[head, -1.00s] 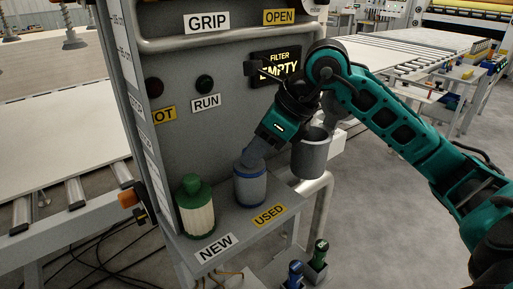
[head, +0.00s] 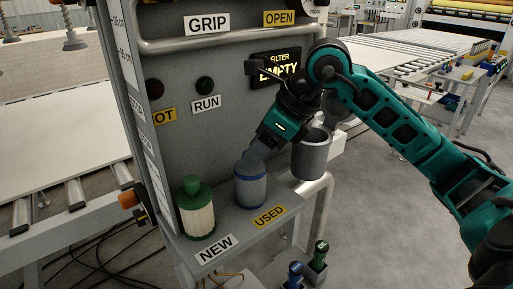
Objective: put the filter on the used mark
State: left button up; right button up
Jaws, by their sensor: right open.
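A grey-blue filter (head: 250,189) with blue bands stands upright on the shelf, just behind the yellow USED label (head: 269,216). My right gripper (head: 254,154) is open at the top of this filter; its fingers partly hide the filter's top. A white filter with a green cap (head: 195,212) stands upright on the same shelf to the left, behind the white NEW label (head: 216,249). The grey filter cup (head: 311,157) hangs open to the right of the gripper. The display (head: 276,68) above reads FILTER EMPTY. My left gripper is not in view.
Two small holders with a blue and a green item (head: 320,256) stand below the shelf. A conveyor (head: 62,205) is at left.

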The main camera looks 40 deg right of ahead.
jog(key=v, duration=1.1)
jog(key=shift+r, duration=0.35)
jog(key=shift+s+d, duration=0.1)
